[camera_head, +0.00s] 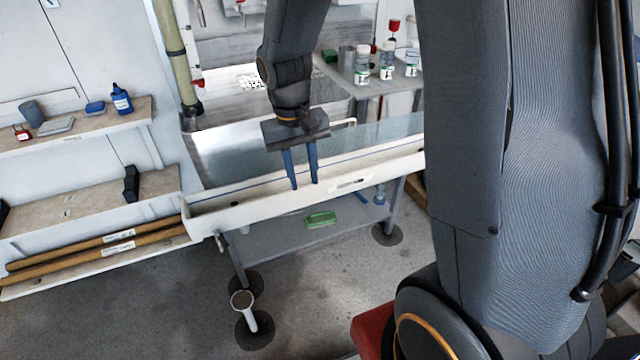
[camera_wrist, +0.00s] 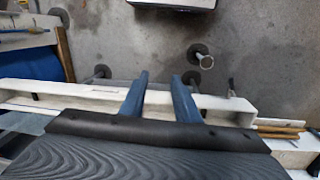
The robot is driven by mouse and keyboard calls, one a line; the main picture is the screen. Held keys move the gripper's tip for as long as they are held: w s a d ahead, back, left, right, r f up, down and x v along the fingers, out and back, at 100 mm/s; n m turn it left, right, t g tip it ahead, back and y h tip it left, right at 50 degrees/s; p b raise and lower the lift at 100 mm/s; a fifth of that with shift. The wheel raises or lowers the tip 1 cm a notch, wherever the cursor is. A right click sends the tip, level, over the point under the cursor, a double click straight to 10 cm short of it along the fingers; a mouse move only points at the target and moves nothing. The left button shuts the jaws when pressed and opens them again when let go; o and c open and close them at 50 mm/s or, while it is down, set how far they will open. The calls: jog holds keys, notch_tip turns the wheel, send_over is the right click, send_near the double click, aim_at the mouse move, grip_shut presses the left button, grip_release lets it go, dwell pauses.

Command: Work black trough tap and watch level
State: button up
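A long white trough (camera_head: 215,207) runs across the front of the bench in the head view, and it also crosses the wrist view (camera_wrist: 60,92). A small dark tap-like fitting (camera_head: 219,243) hangs under the trough's left end; its handle position is too small to tell. What looks like the same fitting shows in the wrist view (camera_wrist: 231,88). My gripper (camera_head: 304,187) points down over the middle of the trough, with its two blue fingers apart and nothing between them. The fingers also show in the wrist view (camera_wrist: 160,80). Any liquid level inside the trough cannot be made out.
A white cup-ended pipe (camera_head: 244,306) stands on the floor below the left end. A green item (camera_head: 321,219) lies on the lower shelf (camera_head: 270,245). Wall shelves (camera_head: 85,122) stand left, with wooden poles (camera_head: 95,252) below. Bottles (camera_head: 362,65) stand behind.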

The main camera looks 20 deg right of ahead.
jog(key=shift+m, duration=0.3)
jog(key=shift+s+d+r+b, duration=0.15)
jog(key=shift+s+d+b, duration=0.65)
jog(key=shift+s+d, duration=0.75)
